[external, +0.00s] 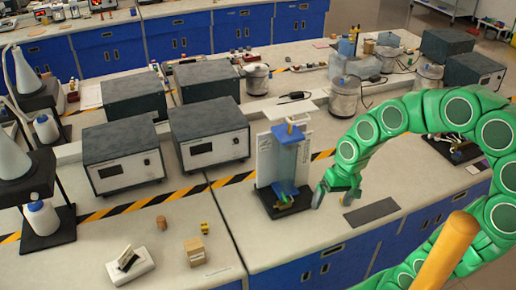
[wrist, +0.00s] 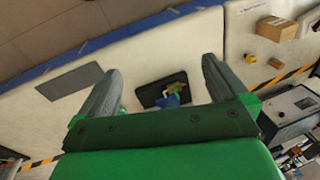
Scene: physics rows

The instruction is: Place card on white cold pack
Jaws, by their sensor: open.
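My gripper (external: 335,197) is open and empty above the right-hand bench, just right of a stand with a black base (external: 287,206) and blue clear parts. In the wrist view the two grey fingers of my gripper (wrist: 162,75) are spread wide, with the black base seen between them. A flat dark grey rectangle (external: 371,213) lies on the bench right of my gripper; it also shows in the wrist view (wrist: 70,80). I cannot tell whether it is the card. No white cold pack can be clearly made out.
Grey instrument boxes (external: 209,134) stand left of the stand. A small cardboard box (external: 195,252), a cork (external: 161,222) and a white block with a black part (external: 130,266) lie at the front left. The bench front edge is close to the grey rectangle.

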